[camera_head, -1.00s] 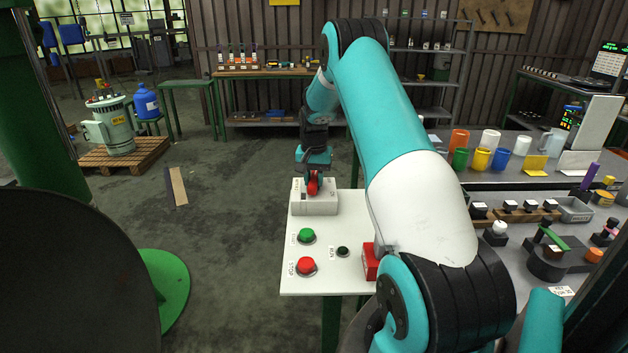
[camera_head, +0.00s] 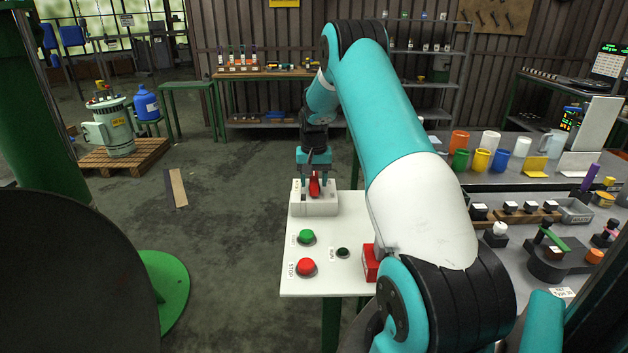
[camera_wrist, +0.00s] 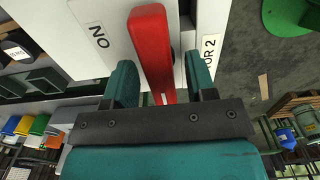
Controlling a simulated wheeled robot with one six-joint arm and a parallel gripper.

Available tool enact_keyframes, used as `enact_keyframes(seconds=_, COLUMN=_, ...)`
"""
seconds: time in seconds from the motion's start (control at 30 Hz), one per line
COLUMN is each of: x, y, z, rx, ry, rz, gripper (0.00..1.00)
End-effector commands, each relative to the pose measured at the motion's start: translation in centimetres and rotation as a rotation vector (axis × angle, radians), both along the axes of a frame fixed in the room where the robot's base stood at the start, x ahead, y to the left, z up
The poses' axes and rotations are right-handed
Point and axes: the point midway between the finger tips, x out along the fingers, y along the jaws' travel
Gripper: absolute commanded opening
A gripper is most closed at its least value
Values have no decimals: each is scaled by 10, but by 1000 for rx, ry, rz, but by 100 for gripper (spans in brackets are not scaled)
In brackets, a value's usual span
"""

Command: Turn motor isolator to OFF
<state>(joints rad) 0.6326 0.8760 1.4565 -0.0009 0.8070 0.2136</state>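In the wrist view the red handle (camera_wrist: 154,50) runs between my two teal fingertips. My gripper (camera_wrist: 162,82) is open around the handle, with a visible gap on each side. An "ON" label (camera_wrist: 98,36) lies left of the handle in the wrist view. A partly hidden label ending in "OR 2" (camera_wrist: 208,50) lies to its right. In the head view my gripper (camera_head: 314,182) is at the handle. No OFF mark is readable.
The white panel (camera_head: 325,262) carries a green button (camera_head: 307,237), a red STOP button (camera_head: 306,267) and a small dark RUN lamp (camera_head: 343,252). A red box (camera_head: 371,262) stands at its right side, beside my arm. Open floor lies left of the panel.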

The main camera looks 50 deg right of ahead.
Motion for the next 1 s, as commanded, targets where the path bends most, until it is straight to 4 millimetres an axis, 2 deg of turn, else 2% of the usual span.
enact_keyframes(seconds=0.3, x=0, y=0, z=1, rx=-1, ry=1, rz=-3, gripper=53)
enact_keyframes(seconds=0.47, x=0, y=-1, z=18, rx=-2, ry=-2, rz=-3, gripper=53)
enact_keyframes(seconds=0.9, x=0, y=0, z=126, rx=-3, ry=-4, rz=-2, gripper=53)
enact_keyframes(seconds=1.0, x=0, y=0, z=146, rx=-2, ry=-3, rz=-2, gripper=53)
